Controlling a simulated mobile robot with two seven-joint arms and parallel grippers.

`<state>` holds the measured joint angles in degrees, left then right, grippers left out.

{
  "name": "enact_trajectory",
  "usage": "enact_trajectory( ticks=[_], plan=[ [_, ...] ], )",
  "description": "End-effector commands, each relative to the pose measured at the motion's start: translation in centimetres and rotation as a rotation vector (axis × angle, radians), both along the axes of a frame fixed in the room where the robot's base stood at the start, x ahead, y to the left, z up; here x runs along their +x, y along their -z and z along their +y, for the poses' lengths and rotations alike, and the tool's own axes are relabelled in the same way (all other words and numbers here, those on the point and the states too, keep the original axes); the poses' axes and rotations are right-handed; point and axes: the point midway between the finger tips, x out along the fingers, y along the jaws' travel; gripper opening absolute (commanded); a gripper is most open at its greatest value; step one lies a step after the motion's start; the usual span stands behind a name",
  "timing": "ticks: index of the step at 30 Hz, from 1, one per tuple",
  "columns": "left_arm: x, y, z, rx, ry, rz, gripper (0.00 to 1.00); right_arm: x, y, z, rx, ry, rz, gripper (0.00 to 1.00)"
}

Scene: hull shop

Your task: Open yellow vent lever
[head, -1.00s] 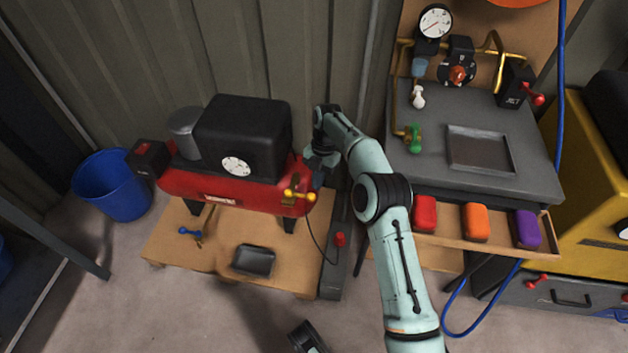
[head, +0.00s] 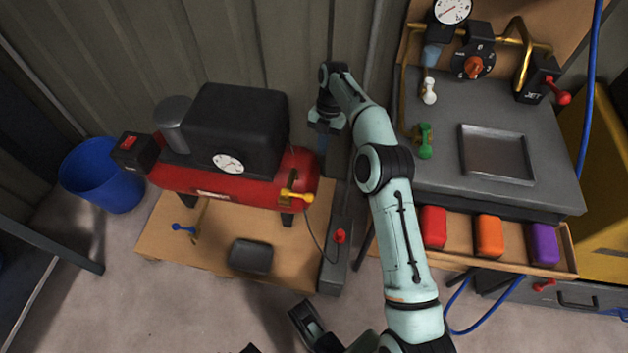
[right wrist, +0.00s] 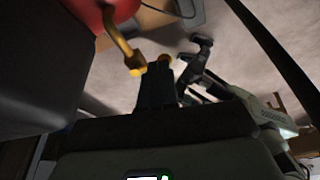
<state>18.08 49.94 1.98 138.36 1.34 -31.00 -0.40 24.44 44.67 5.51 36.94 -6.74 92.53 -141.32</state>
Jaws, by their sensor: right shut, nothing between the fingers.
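The yellow vent lever (head: 297,196) sits on the front right end of a red compressor tank (head: 225,186), roughly crosswise in the head view. It also shows in the right wrist view (right wrist: 122,42), with yellow knobs near my fingertips. My right gripper (head: 323,160) points down just right of the tank's end, behind the lever in the picture. Its dark fingers (right wrist: 157,82) are shut and empty. Whether they touch the lever is unclear. A dark part of mine at the bottom of the head view may be my left gripper (head: 308,322); its jaws are not readable.
A black housing with a gauge (head: 228,163) tops the tank. A red button (head: 340,236) stands on a grey post at right. A blue lever (head: 184,228) and dark tray (head: 250,256) are on the wooden pallet (head: 215,260). A grey bench (head: 450,170) stands right of my arm.

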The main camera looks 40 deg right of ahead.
Motion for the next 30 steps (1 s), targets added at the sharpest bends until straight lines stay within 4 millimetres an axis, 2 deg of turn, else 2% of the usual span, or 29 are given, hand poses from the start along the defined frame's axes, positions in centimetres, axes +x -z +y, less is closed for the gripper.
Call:
enact_trajectory(
  ticks=[5,8,18,25,30],
  plan=[
    [0.4,0.4,0.2,0.005,-0.004,-0.010,0.43,-0.2,1.3,0.3,0.001,-0.001,0.003,0.00],
    [0.9,0.8,0.5,0.012,-0.010,-0.024,0.43,-0.5,2.9,0.8,0.001,0.000,0.004,0.00],
    [2.7,2.1,1.4,0.035,-0.028,-0.070,0.43,-1.5,10.1,2.8,0.002,0.000,0.005,0.00],
    [2.8,2.0,1.4,0.036,-0.029,-0.073,0.43,-2.6,10.0,5.1,0.001,-0.001,0.001,0.00],
    [2.9,2.0,1.4,0.037,-0.030,-0.076,0.43,-3.1,10.2,5.9,0.000,0.001,0.000,0.00]
  ],
)
